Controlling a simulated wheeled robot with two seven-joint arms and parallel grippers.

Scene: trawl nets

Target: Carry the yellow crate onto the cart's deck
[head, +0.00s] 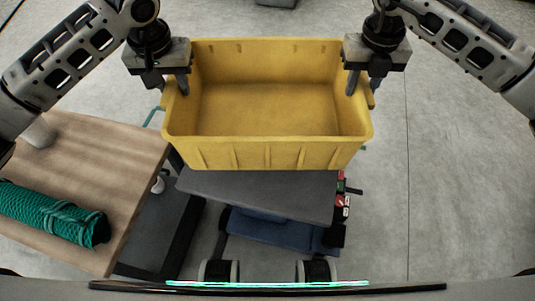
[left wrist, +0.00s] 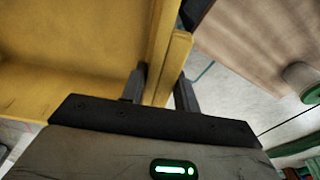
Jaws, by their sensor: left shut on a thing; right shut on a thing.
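The yellow crate (head: 268,152) is empty and roughly level in the middle of the head view. My left gripper (head: 171,85) is shut on its left wall, one finger inside and one outside. The left wrist view shows the crate's wall (left wrist: 176,62) between the two fingers of my left gripper (left wrist: 161,88). My right gripper (head: 364,85) is shut on the right wall. A flat dark grey surface (head: 260,195) shows below the crate's near side; I cannot tell whether it is the cart's deck. The crate hides what lies directly under it.
A wooden table (head: 110,150) stands close at the left, near the crate's corner. A green net roll (head: 50,212) and a pale round object (head: 39,134) lie on it. Thin teal rails (head: 153,114) show beside the crate. The floor (head: 455,190) at right is clear.

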